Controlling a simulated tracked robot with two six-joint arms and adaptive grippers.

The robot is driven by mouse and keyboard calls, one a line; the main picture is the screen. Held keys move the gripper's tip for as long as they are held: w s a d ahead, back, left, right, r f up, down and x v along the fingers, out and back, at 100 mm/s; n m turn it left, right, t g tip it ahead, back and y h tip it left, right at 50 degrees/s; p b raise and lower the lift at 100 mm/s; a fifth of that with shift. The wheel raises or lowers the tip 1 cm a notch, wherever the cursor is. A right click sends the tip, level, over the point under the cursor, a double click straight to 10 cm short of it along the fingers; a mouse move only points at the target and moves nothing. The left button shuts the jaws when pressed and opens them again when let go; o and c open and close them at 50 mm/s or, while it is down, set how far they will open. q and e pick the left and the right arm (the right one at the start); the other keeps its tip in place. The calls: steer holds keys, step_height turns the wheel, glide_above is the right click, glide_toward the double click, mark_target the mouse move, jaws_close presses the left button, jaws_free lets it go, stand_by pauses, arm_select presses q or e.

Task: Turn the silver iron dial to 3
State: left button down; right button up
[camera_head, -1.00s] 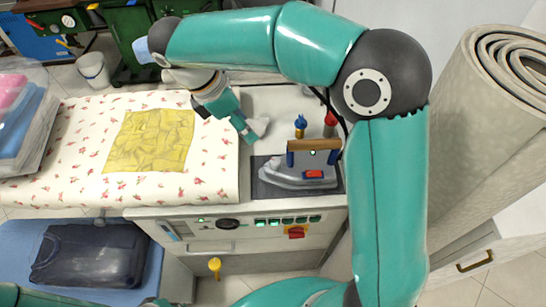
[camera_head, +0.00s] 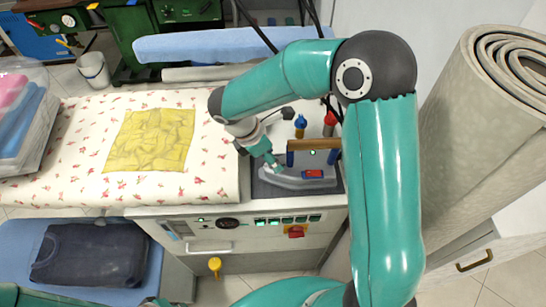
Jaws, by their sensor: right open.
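The silver iron (camera_head: 290,181) rests on a dark pad (camera_head: 262,190) at the right end of the worktop. It has a brown handle (camera_head: 315,143) on blue posts and a small red part (camera_head: 313,174) on its body. I cannot make out which part is its dial, nor any numbers. My right gripper (camera_head: 278,167) reaches down at the iron's left side, close to its body. It is open, with nothing seen between its fingers; whether it touches the iron is unclear. My left gripper is out of view.
A yellow cloth (camera_head: 150,140) lies on the flowered ironing cover (camera_head: 80,135). A blue-topped bottle (camera_head: 300,123) and a red-topped one (camera_head: 330,120) stand behind the iron. The front panel has a black knob (camera_head: 228,223) and a red switch (camera_head: 296,231). A rolled carpet (camera_head: 465,150) stands at right.

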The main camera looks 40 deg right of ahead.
steer(key=shift+s+d+f, duration=0.1)
steer(key=shift+d+f, duration=0.15)
steer(key=shift+f, duration=0.4)
jaws_close()
steer(key=m+g, duration=0.1)
steer(key=m, duration=0.1)
steer(key=m+y, duration=0.1)
steer(key=m, duration=0.2)
steer(key=shift+w+d+g, duration=0.1)
steer(key=shift+w+g, duration=0.1)
steer(key=shift+g, duration=0.2)
steer(key=m+y, duration=0.1)
steer(key=m, duration=0.2)
steer(key=m+g+y, duration=0.1)
steer(key=m, duration=0.1)
steer(key=shift+d+m, duration=0.1)
steer(key=shift+m, duration=0.3)
